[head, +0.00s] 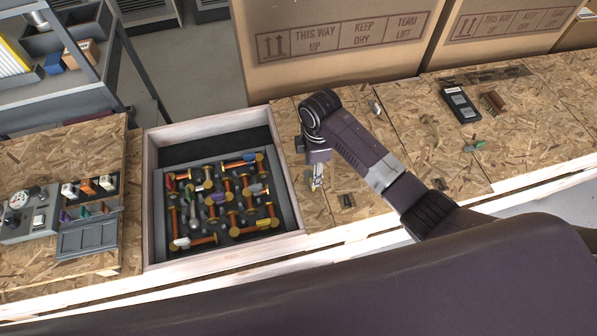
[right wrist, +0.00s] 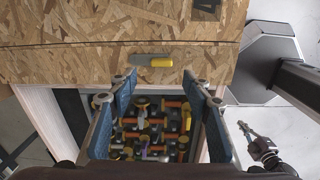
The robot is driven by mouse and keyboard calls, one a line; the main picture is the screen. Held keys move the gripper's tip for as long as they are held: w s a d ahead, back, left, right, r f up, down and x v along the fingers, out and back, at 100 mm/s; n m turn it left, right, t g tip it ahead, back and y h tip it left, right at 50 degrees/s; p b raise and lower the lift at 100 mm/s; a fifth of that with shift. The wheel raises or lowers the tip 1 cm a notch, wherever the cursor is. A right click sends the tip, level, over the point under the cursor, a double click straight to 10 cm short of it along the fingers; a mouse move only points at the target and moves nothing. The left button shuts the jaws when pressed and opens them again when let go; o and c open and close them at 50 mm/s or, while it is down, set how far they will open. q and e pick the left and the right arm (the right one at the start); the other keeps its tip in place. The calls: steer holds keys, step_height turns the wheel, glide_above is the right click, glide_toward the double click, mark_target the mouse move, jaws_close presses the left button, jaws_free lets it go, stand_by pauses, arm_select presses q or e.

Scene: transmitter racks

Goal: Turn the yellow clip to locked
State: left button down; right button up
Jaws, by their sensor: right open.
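The board (head: 158,215) with orange pipes, yellow joints and several coloured clips lies in an open wooden box (head: 202,125). The yellow clip (head: 264,223) is near the board's lower right corner; I cannot tell its lock position. My right gripper (head: 316,184) is over the chipboard, right of the box. In the right wrist view my right gripper (right wrist: 158,98) is open and empty, its blue pads apart, with the board (right wrist: 150,128) beyond and below. What seems to be my left gripper (right wrist: 262,147) shows small at the right there; its jaws are unclear.
A yellow-handled tool (right wrist: 160,62) lies on the chipboard beside the box. Large cartons (head: 340,45) stand behind. A grey control unit (head: 30,215) and small parts sit left of the box.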

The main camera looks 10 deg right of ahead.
mark_target(310, 179)
steer(key=shift+r, duration=0.3)
steer(key=shift+f+n, duration=0.15)
steer(key=shift+n, duration=0.15)
arm_select(q)
steer(key=shift+s+a, duration=0.2)
steer(key=shift+s, duration=0.5)
arm_select(e)
step_height(310, 179, down, 8)
steer(key=shift+d+r, duration=0.1)
steer(key=shift+r, duration=0.15)
steer(key=shift+c, duration=0.3)
steer(key=c, duration=1.1)
